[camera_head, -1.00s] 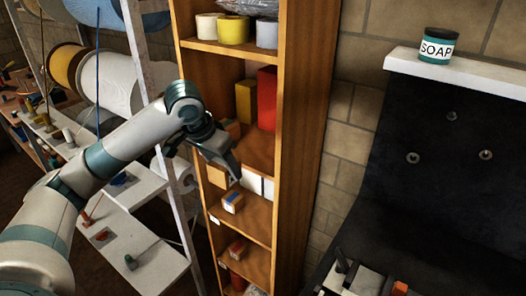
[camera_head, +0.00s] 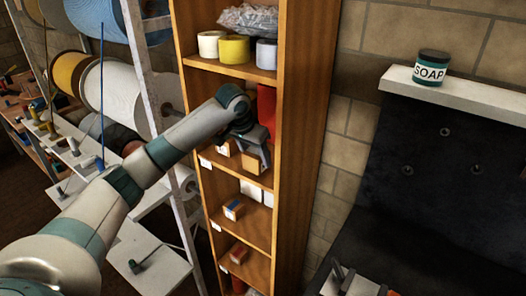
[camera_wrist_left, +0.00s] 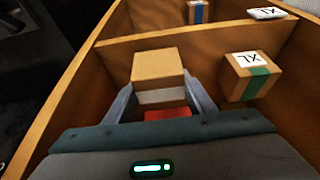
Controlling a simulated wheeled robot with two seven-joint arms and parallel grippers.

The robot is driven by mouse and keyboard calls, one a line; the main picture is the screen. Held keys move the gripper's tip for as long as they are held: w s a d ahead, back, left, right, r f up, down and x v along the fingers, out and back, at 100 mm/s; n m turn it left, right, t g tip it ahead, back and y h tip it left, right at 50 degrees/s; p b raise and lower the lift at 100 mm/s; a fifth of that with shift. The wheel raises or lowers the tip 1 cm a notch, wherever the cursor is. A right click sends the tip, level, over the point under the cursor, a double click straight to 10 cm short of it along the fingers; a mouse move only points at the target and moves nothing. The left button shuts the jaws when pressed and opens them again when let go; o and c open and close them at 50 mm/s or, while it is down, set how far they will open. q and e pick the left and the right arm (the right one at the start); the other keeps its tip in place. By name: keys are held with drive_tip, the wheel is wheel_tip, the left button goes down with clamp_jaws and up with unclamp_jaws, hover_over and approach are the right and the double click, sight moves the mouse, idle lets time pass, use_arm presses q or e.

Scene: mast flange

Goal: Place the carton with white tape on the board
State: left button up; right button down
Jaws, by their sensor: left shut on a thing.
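My left gripper (camera_head: 258,158) is inside the middle bay of the tall wooden shelf and shut on a tan carton (camera_head: 250,164). In the left wrist view the fingers lie on either side of this carton (camera_wrist_left: 158,66), with a white tape band on its near face. Another carton (camera_head: 224,149) sits beside it on the same shelf board (camera_head: 207,153); in the left wrist view a carton with green tape and an XL label (camera_wrist_left: 250,78) is right of the held one. I cannot tell whether the held carton touches the board. My right gripper is not in view.
A red box (camera_head: 266,104) stands behind the gripper. The board below holds a blue-taped carton (camera_head: 233,210) and white boxes (camera_head: 250,190). Tape rolls (camera_head: 233,49) stand above. The shelf's side panel (camera_head: 302,130) is close on the right; a spool rack (camera_head: 150,90) stands left.

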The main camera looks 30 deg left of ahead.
use_arm(q)
drive_tip(key=shift+w+r, duration=0.1)
drive_tip(key=shift+w, duration=0.25)
drive_tip(key=w+p, duration=0.2)
drive_tip(key=w, duration=0.1)
drive_tip(key=shift+d+r, duration=0.1)
drive_tip(key=shift+d, duration=0.2)
drive_tip(key=shift+f+p, duration=0.4)
drive_tip(key=shift+f, duration=0.35)
drive_tip(key=shift+a+f, duration=0.1)
drive_tip(key=shift+f, duration=0.05)
drive_tip(key=shift+f, duration=0.1)
drive_tip(key=o, duration=1.4)
drive_tip(key=shift+c, duration=0.2)
